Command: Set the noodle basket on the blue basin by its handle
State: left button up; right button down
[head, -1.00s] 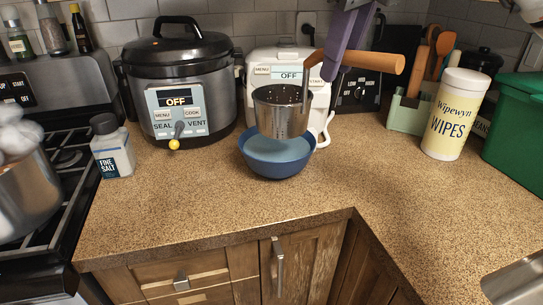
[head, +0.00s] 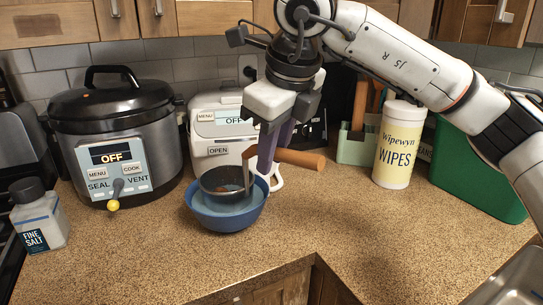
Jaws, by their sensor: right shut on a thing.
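My left gripper is out of view.
A pressure cooker (head: 114,135) stands left of the basin, with a salt bottle (head: 38,215) at far left. A white appliance (head: 215,135) stands behind the basin. A wipes canister (head: 399,150) and a green bin (head: 468,180) stand right. The front counter (head: 340,230) is clear.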

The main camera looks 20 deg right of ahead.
jog(key=shift+f, duration=0.3)
pick_arm(q)
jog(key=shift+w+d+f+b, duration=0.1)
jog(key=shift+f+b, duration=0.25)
jog(key=shift+b, duration=0.2)
pick_arm(e)
jog(key=shift+f, duration=0.5)
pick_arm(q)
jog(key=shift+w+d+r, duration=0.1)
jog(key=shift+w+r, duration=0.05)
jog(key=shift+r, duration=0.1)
pick_arm(e)
jog(key=c, duration=1.6)
grip_release()
jog(key=shift+o, duration=0.2)
